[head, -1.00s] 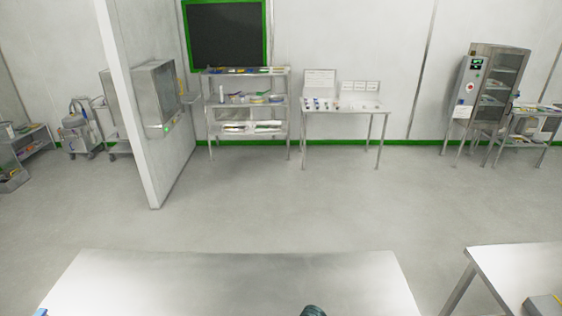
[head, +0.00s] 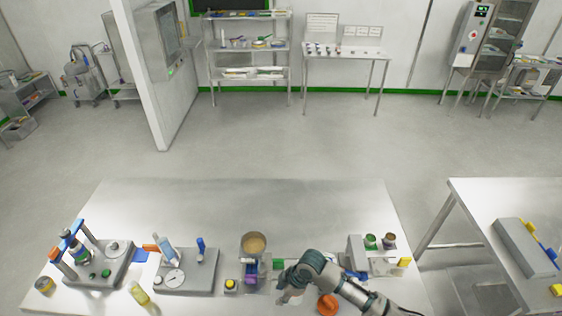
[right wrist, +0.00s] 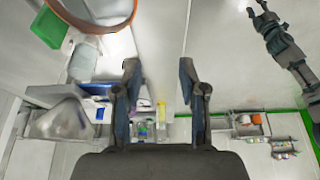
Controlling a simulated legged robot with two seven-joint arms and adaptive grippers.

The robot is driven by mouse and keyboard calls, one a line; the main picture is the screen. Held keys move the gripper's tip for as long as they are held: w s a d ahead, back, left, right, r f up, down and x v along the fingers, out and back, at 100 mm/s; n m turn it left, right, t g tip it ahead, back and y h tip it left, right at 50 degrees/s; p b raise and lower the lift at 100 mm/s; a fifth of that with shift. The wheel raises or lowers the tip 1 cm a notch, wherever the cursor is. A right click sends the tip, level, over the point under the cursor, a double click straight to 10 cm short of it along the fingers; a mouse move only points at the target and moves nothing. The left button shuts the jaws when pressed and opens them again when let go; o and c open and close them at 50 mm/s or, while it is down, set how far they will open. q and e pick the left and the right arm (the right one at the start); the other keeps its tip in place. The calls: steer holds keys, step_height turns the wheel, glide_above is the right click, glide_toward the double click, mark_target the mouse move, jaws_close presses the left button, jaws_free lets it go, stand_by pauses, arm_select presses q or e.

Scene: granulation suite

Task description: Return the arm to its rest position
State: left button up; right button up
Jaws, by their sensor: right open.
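My right arm (head: 345,287) reaches in from the bottom right of the head view, low over the front table. Its gripper (head: 288,291) is near a small stand with a tan-filled bowl (head: 254,243), on the right of it. In the right wrist view the two fingers of this gripper (right wrist: 160,85) are apart, with nothing between them. Another dark arm (right wrist: 283,45), which looks like my left, shows at the upper right of that view; its finger state is unclear. My left arm is not in the head view.
The front table (head: 215,195) holds a grey device (head: 187,272) at left, an orange round item (head: 327,304) beside my arm, and a stand with small jars (head: 372,262) at right. Its far part is bare. A side table (head: 480,200) stands at right, across a gap.

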steer(key=s+d+f+m+t+h, duration=0.2)
steer(key=s+d+m, duration=0.6)
steer(key=s+d, duration=0.25)
steer(key=s+d+f+m+t+h, duration=0.1)
steer(key=s+d+f+m+h, duration=0.1)
steer(key=s+d+m, duration=0.75)
step_height(320, 180, down, 27)
steer(key=s+d+n+g+b, duration=0.1)
steer(key=n+b, duration=0.1)
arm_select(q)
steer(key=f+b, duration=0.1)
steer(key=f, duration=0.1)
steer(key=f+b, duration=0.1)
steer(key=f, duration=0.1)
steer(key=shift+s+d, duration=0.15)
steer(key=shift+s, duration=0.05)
arm_select(e)
steer(key=s+d+f, duration=0.2)
steer(key=s+f, duration=0.7)
steer(key=f, duration=0.1)
steer(key=s+d+f+g, duration=0.1)
steer(key=s+f, duration=0.8)
steer(key=shift+s+d+f+h, duration=0.15)
steer(key=shift+d+f+h, duration=0.15)
steer(key=shift+d+f, duration=0.1)
